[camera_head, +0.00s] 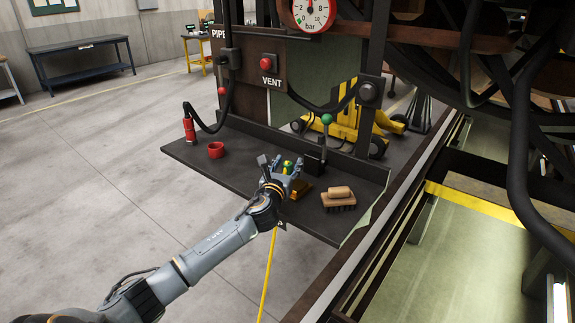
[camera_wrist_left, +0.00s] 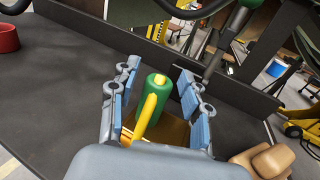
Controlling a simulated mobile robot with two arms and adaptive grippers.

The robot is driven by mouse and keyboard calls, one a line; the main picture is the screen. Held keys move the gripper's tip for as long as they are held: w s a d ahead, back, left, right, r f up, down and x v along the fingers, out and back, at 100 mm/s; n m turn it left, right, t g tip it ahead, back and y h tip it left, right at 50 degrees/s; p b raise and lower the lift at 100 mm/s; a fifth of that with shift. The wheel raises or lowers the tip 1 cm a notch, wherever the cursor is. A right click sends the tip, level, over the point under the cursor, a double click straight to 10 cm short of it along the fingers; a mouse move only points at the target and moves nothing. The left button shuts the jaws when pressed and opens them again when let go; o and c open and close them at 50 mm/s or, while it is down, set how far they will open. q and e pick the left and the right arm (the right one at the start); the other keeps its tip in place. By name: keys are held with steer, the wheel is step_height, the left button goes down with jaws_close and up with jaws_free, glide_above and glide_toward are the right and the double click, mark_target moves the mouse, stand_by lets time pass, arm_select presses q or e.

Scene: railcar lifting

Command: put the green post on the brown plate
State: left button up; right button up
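The green post (camera_head: 287,167) shows between the fingers of my left gripper (camera_head: 281,164) in the head view. In the left wrist view the green post (camera_wrist_left: 159,92) is between the two blue-padded fingers of the left gripper (camera_wrist_left: 158,96), with visible gaps on both sides, so the gripper looks open around it. A yellow curved part (camera_wrist_left: 147,112) shows in front of the post. The brown plate (camera_head: 301,189) lies on the dark shelf beside the gripper. It also shows below the post in the left wrist view (camera_wrist_left: 176,131); whether they touch is hidden. My right gripper is out of view.
The dark shelf (camera_head: 243,178) also holds a red cup (camera_head: 216,150), a red cylinder with a hose (camera_head: 189,129) and a wooden brush (camera_head: 339,198). A green-knobbed lever (camera_head: 326,120) rises close behind the gripper. The shelf is bare between cup and gripper.

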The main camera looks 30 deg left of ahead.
arm_select(q)
steer(key=shift+r, duration=0.25)
steer(key=shift+s+d+f, duration=0.15)
steer(key=shift+s, duration=0.15)
steer(key=b+v, duration=0.1)
steer(key=v, duration=1)
steer(key=shift+s+b, duration=0.2)
steer(key=shift+b, duration=0.1)
